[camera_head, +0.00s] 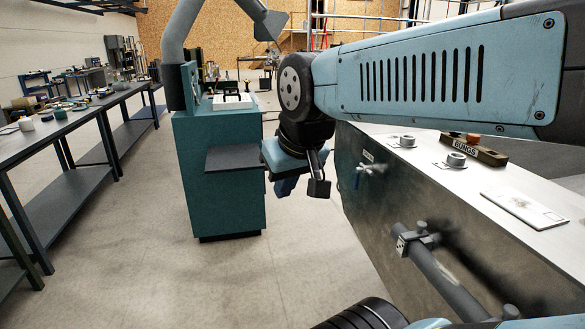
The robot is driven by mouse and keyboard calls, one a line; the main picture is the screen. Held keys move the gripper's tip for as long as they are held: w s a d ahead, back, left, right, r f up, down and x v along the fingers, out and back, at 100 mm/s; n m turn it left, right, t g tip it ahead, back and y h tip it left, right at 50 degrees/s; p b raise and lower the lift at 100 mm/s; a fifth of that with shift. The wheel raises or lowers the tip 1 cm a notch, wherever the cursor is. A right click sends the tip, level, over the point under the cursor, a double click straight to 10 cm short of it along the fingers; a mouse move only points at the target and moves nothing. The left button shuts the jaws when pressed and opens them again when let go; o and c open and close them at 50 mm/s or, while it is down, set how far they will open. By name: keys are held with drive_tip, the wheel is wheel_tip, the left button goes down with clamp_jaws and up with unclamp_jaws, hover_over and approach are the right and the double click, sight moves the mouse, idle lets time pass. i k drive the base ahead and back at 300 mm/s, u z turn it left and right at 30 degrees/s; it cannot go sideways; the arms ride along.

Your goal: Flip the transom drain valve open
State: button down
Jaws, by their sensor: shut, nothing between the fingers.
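The drain valve (373,169) is a small metal fitting on the upright grey face of the float (395,215), below a small pale label. A blue part hangs at its left side and looks like its handle. It is too small to tell how the handle stands. My gripper (318,187) points down in the middle of the view, to the left of the valve and apart from it. Its dark fingers are shut and empty. My blue arm crosses the upper right and hides part of the float's top.
A grey pipe (440,270) is clamped along the float's face, nearer than the valve. A BUNGS block (473,150) and round fittings sit on top. A teal cabinet (218,180) with a side shelf stands left of my gripper. Open floor (260,275) lies between, with benches (60,130) far left.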

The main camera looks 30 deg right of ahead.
sight(357, 170)
drive_tip(key=i, duration=1.1)
drive_tip(key=z, duration=0.75)
drive_tip(key=i, duration=0.45)
drive_tip(key=z, duration=0.35)
drive_tip(key=k, duration=0.9)
drive_tip(key=z, duration=0.15)
drive_tip(key=i, duration=0.9)
